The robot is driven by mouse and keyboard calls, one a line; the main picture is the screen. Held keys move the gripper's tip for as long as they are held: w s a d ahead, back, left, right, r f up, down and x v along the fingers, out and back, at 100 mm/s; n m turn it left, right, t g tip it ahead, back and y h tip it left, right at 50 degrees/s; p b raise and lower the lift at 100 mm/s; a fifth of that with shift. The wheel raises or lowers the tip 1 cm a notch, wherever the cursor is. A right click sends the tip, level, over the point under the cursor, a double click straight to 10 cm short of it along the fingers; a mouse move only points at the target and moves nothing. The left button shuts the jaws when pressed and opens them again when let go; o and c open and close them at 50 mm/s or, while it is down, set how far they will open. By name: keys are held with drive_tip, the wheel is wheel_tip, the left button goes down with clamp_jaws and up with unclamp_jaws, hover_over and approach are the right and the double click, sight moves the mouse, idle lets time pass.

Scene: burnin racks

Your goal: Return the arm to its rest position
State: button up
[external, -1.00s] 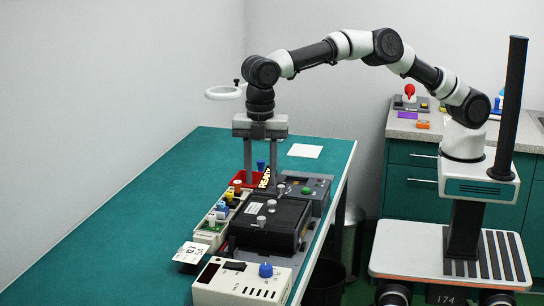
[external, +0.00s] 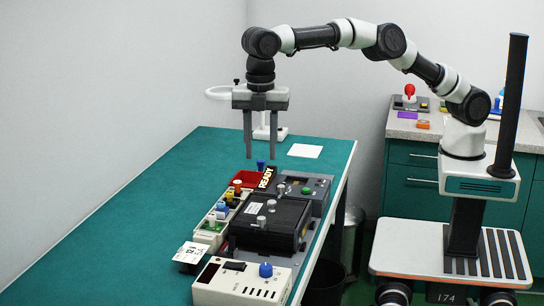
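My arm (external: 385,42) reaches from its base at the right over the green bench. My gripper (external: 253,155) points straight down above the far part of the bench, over the red tray (external: 243,181) and the READY sign (external: 266,178). Its two grey fingers are apart with nothing visible between them. The fingertips look clear of the things below.
The green bench (external: 110,228) is bare at the left. A black box with knobs (external: 270,228), a white unit with a blue knob (external: 240,284) and a strip of coloured plugs (external: 217,225) stand close below. A white stand (external: 270,132) is behind my gripper.

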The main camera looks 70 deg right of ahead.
drive_tip(key=s+d+r+m+t, duration=0.2)
drive_tip(key=s+d+r+m, duration=0.2)
drive_tip(key=d+r, duration=0.6)
drive_tip(key=s+d+r+m+t, duration=0.1)
drive_tip(key=s+d+r+m, duration=0.35)
drive_tip(key=d, duration=0.85)
drive_tip(key=s+d+f+m+t, duration=0.1)
drive_tip(key=s+d+f+m, duration=0.2)
drive_tip(key=s+d+m, duration=0.2)
drive_tip(key=s+d+f+m+t, duration=0.1)
drive_tip(key=s+d+f+m, duration=0.2)
drive_tip(key=s+d+m, duration=0.3)
drive_tip(key=s+d, duration=0.5)
drive_tip(key=s, duration=0.3)
drive_tip(key=shift+d+t, duration=0.3)
drive_tip(key=shift+d, duration=0.05)
drive_tip(key=shift+s, duration=0.1)
wheel_tip(320, 180, down, 26)
drive_tip(key=b, duration=2.6)
drive_tip(key=shift+r, duration=0.1)
